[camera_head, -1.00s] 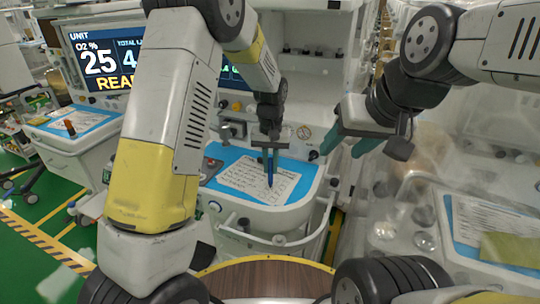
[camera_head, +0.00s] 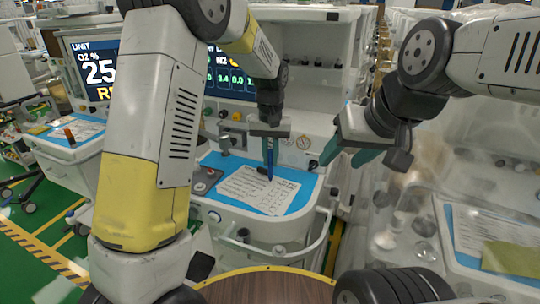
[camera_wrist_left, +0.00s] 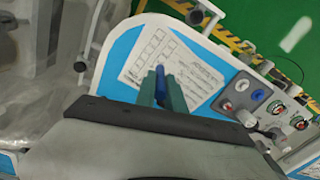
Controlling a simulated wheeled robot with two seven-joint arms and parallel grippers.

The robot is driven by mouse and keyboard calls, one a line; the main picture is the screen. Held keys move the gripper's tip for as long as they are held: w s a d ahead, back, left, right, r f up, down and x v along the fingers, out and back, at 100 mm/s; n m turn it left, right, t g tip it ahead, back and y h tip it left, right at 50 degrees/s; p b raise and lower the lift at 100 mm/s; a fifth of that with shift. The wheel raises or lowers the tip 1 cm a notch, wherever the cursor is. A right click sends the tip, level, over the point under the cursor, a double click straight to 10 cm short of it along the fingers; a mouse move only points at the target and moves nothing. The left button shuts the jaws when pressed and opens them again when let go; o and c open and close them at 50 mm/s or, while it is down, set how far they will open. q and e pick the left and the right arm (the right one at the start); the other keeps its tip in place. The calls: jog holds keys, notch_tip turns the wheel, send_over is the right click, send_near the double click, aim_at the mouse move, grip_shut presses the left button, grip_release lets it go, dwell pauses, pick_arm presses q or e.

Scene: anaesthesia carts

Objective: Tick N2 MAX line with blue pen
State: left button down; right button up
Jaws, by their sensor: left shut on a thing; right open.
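My left gripper (camera_head: 269,142) is shut on the blue pen (camera_head: 270,160) and holds it upright, point down, over the upper right part of the checklist sheet (camera_head: 252,193). The pen also shows between the green fingers in the left wrist view (camera_wrist_left: 161,84). The sheet lies on the blue mat (camera_head: 299,198) of the cart's work surface. In the left wrist view the sheet (camera_wrist_left: 150,50) has a column of boxes and lines too small to read. I cannot tell if the pen tip touches the paper. My right gripper (camera_head: 347,160) is open and empty, right of the cart.
The cart's monitor (camera_head: 231,78) stands behind the work surface, with knobs and a gauge below it. A white rail (camera_head: 270,248) runs along the cart's front. Another cart (camera_head: 62,140) stands at left. A transparent-looking cart with a sheet (camera_head: 490,225) is at right.

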aim_at(270, 177)
dwell(0.7)
pick_arm(q)
jog(key=shift+w+a+f, duration=0.1)
jog(key=shift+a+f, duration=0.1)
jog(key=shift+f, duration=1.2)
jog(key=shift+w+a+f, duration=0.1)
jog(key=shift+a+f, duration=0.1)
jog(key=shift+f, duration=1.2)
jog(key=shift+f, duration=0.55)
jog(key=shift+s+d+f, duration=0.1)
jog(key=shift+s+d, duration=0.15)
jog(key=shift+d, duration=0.15)
dwell(0.5)
jog(key=shift+r, duration=3.55)
